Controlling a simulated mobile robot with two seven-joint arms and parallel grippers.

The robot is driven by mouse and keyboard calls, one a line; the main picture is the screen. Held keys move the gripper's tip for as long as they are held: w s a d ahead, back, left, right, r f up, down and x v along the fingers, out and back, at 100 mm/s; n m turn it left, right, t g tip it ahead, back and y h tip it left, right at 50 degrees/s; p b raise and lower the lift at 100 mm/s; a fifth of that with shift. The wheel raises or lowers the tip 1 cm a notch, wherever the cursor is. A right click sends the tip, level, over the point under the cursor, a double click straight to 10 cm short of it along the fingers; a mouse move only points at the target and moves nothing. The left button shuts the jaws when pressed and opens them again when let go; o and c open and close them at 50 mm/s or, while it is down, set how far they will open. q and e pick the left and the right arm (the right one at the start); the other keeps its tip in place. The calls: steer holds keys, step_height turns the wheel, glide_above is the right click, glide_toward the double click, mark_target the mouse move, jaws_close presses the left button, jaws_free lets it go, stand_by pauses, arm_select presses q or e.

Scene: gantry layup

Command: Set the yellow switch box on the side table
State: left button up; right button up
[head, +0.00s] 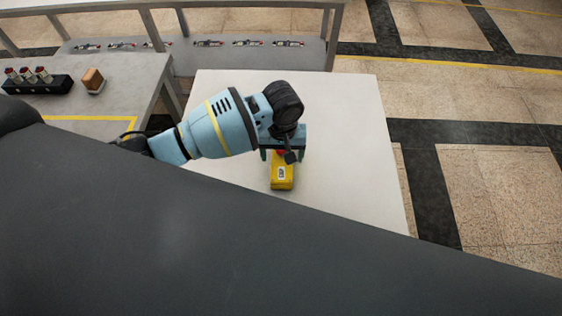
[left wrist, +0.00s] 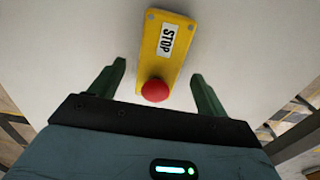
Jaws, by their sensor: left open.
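The yellow switch box (head: 282,178) lies on the white side table (head: 345,130) in the head view, just below my left gripper (head: 283,155). In the left wrist view the switch box (left wrist: 166,50) shows a white STOP label and a red button. The button end is between the two green fingers of my left gripper (left wrist: 161,88). The gripper is open, with a gap on each side of the box. The side table top (left wrist: 70,45) fills the background there. My right gripper is not in view.
A grey workbench (head: 105,90) stands at the left with a black rack (head: 38,84) and a small brown block (head: 93,79). A grey shelf behind (head: 250,56) holds several small parts. The side table is clear around the box. Open floor (head: 480,95) lies to the right.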

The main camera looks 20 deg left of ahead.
mark_target(282, 162)
arm_select(q)
step_height(282, 162, up, 5)
steer(key=shift+r+p, duration=0.1)
steer(key=shift+p, duration=0.25)
steer(key=shift+r, duration=0.8)
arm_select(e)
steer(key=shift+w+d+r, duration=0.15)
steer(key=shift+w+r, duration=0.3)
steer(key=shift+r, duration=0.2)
arm_select(q)
steer(key=shift+s, duration=0.1)
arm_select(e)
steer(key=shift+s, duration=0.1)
